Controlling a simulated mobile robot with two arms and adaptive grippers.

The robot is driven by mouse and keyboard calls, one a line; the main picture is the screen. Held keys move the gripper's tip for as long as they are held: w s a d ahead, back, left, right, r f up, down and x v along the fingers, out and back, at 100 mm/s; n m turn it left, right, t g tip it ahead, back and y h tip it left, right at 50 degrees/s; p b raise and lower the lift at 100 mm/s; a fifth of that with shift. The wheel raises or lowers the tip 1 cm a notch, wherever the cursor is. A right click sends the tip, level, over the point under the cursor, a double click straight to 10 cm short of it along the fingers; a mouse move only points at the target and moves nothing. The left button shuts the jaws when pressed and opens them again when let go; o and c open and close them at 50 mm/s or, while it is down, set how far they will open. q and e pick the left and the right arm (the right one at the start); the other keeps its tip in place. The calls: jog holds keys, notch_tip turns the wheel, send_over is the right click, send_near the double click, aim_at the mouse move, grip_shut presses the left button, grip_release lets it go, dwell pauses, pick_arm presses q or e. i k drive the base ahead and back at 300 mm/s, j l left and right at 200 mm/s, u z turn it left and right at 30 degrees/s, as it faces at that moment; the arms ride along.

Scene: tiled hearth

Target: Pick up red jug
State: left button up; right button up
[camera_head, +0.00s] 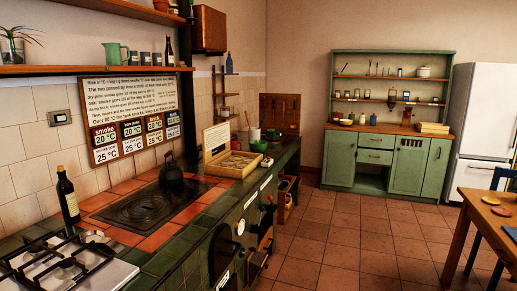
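I cannot make out a red jug in the head view. The only clear jug is a pale green one (116,53) with a handle, standing on the left wall shelf. A reddish-brown pot (161,5), cut off by the top edge, stands on the upper shelf; it shows no handle or spout. Neither of my grippers is in view.
A dark bottle (67,198) stands near the gas hob (62,268). A green dresser (375,157) and wooden table (478,212) stand right; the tiled floor between is clear.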

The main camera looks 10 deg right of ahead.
aim_at(235, 147)
jog(key=i+l+z, duration=0.4)
jog(key=i+z, duration=0.4)
jog(key=i, duration=0.15)
jog(key=i+l+z, duration=0.15)
jog(key=i+z, duration=0.15)
jog(key=i, duration=1.65)
